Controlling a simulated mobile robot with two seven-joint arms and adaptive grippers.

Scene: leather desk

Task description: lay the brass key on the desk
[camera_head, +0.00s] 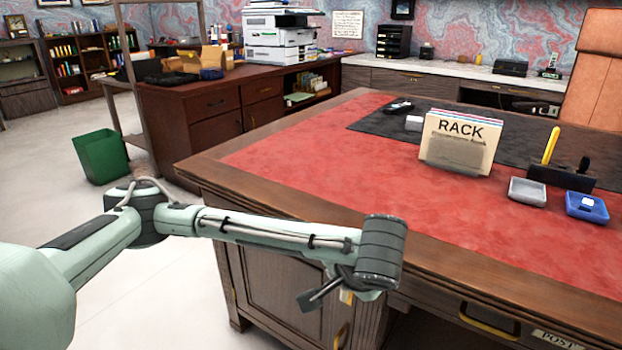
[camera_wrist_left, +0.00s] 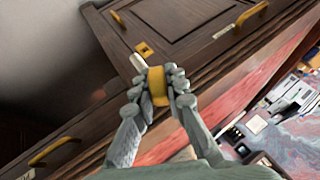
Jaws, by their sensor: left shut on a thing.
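My left gripper (camera_head: 338,292) is low in front of the desk's near side, below the desktop edge. In the left wrist view its two fingers (camera_wrist_left: 157,88) are shut on the brass key (camera_wrist_left: 157,84), seen as a yellow-gold piece between the fingertips. A pale piece (camera_wrist_left: 138,62) shows just beyond the fingers; I cannot tell whether it is part of the key. A brass lock plate (camera_wrist_left: 144,50) is on the dark wood close past it. The desk (camera_head: 300,160) has a red leather top with a wooden border. My right gripper is not in view.
A rack of papers marked RACK (camera_head: 459,142) stands on the desk. A grey tray (camera_head: 528,191), a blue box (camera_head: 587,207) and a pen holder (camera_head: 560,177) are at right. The near-left red leather is clear. A drawer handle (camera_head: 489,321) juts from the front.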

